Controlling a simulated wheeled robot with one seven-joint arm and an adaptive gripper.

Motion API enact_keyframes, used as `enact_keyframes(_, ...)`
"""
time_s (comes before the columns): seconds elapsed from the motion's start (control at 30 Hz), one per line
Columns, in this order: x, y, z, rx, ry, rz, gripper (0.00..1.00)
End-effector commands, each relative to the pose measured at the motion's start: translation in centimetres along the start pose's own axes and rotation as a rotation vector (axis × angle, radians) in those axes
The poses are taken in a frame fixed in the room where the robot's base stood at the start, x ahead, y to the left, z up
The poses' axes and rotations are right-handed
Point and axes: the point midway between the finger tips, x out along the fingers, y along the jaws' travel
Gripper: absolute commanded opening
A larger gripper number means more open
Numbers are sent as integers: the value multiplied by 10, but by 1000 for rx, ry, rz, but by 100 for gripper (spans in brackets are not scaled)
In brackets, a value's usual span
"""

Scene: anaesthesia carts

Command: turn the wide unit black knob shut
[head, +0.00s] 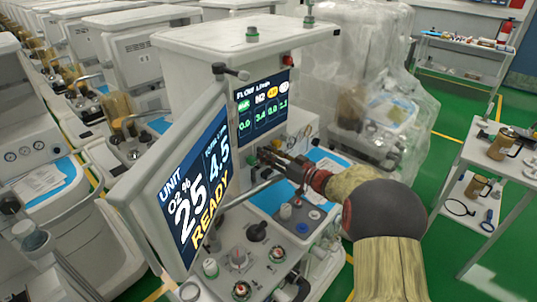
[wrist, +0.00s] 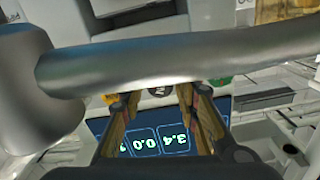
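The wide unit (head: 215,40) is a pale cart with a large tilted screen (head: 195,190) reading O2 25 and READY, and a smaller flow screen (head: 262,105). My gripper (head: 270,156) reaches in from the right to the knob row under the flow screen. In the head view my gripper covers the black knob.
In the wrist view, a grey bar (wrist: 180,65) crosses close above the knobs; an orange knob (wrist: 111,98) and a green knob (wrist: 221,80) flank the black one. A side table (head: 510,155) with mugs stands at right. Plastic-covered equipment (head: 370,60) stands behind.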

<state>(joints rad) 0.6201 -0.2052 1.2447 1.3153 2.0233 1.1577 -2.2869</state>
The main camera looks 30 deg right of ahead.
Motion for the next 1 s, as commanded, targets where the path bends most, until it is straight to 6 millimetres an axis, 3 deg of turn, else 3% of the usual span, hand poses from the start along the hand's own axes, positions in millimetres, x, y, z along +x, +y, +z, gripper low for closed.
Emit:
enact_keyframes(0.13, 0, 0, 0, 0, 0, 0, 32)
enact_keyframes(0.7, 0, 0, 0, 0, 0, 0, 0)
enact_keyframes(1.0, 0, 0, 1, 31, 0, -1, 0)
